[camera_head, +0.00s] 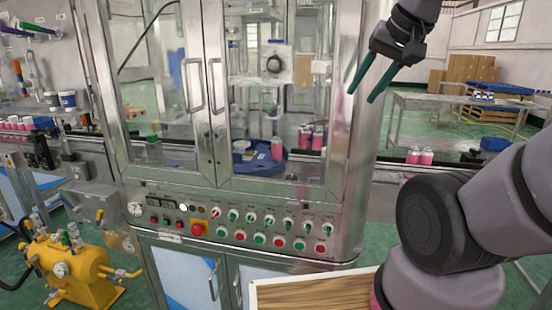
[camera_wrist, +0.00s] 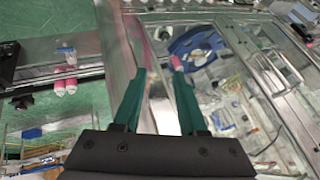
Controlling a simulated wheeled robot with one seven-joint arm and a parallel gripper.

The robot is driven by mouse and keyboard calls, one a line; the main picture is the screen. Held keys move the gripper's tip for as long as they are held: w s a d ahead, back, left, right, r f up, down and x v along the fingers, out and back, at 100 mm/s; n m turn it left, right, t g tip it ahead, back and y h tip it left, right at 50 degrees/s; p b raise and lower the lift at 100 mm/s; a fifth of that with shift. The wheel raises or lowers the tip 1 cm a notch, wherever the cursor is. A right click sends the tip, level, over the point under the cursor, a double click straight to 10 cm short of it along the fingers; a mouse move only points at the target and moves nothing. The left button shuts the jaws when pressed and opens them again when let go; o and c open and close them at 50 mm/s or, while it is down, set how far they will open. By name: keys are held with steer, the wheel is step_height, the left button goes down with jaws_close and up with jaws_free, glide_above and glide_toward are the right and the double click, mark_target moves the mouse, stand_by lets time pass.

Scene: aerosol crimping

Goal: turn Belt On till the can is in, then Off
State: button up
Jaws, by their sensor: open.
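My gripper (camera_head: 361,96) is raised in front of the right side of the glass-doored machine, its two green fingers apart and empty. In the wrist view my gripper (camera_wrist: 159,72) points down past the machine's frame. A control panel (camera_head: 165,224) runs below the doors, with a row of small switches (camera_head: 250,217) above red and green buttons; labels are too small to read, so I cannot tell which is Belt. Behind the glass, a pink can (camera_head: 277,149) is at the blue turntable (camera_head: 243,160); more pink cans (camera_head: 317,139) stand to its right. Two pink cans (camera_head: 427,157) stand outside on the right-hand conveyor.
A yellow pump unit (camera_head: 75,270) stands at lower left. A wooden-topped surface (camera_head: 310,293) is at the bottom. Several pink cans (camera_head: 25,123) stand at the far left. A steel table (camera_head: 440,103) and cardboard boxes (camera_head: 475,68) are at the back right. Space before the panel looks clear.

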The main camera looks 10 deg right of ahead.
steer(key=w+a+f+n+g+h, duration=0.2)
steer(key=w+f+n+g, duration=0.1)
steer(key=f, duration=0.3)
steer(key=w+a+f+n+g+h, duration=0.2)
steer(key=w+f+n+g+h, duration=0.15)
steer(key=f, duration=0.35)
steer(key=n+t+h, duration=0.3)
steer(key=n+t, duration=1.3)
steer(key=n, duration=0.8)
glide_toward(250, 221)
steer(key=x, duration=0.9)
jaws_close()
